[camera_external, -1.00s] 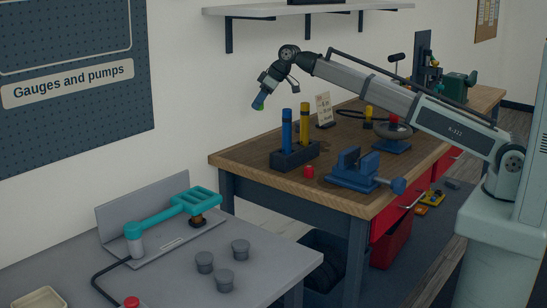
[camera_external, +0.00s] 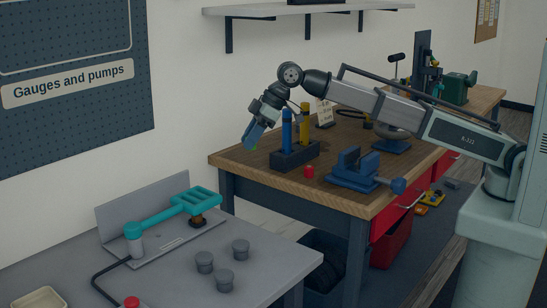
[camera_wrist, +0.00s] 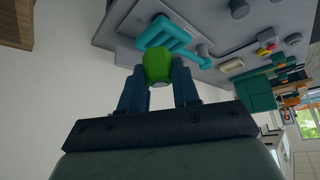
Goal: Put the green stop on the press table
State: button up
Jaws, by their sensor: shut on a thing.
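My gripper (camera_external: 251,139) is in the air near the left end of the wooden workbench, left of the blue block with upright tools. It is shut on the green stop (camera_wrist: 158,66), which sits between its two blue fingers in the wrist view. The press also shows in the wrist view (camera_wrist: 168,38), beyond the stop. The stop is apart from the table.
The wooden workbench (camera_external: 262,172) carries a tool block (camera_external: 294,156), a red stop (camera_external: 309,172) and a blue vise (camera_external: 355,170).

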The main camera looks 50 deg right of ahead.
jog(key=s+a+n, duration=0.1)
jog(key=s+a, duration=0.5)
jog(key=s, duration=0.3)
jog(key=shift+g, duration=0.4)
jog(key=shift+a+f, duration=0.15)
jog(key=shift+f, duration=11.25)
jog(key=shift+f, duration=0.15)
jog(key=o, duration=1)
jog(key=v, duration=1.2)
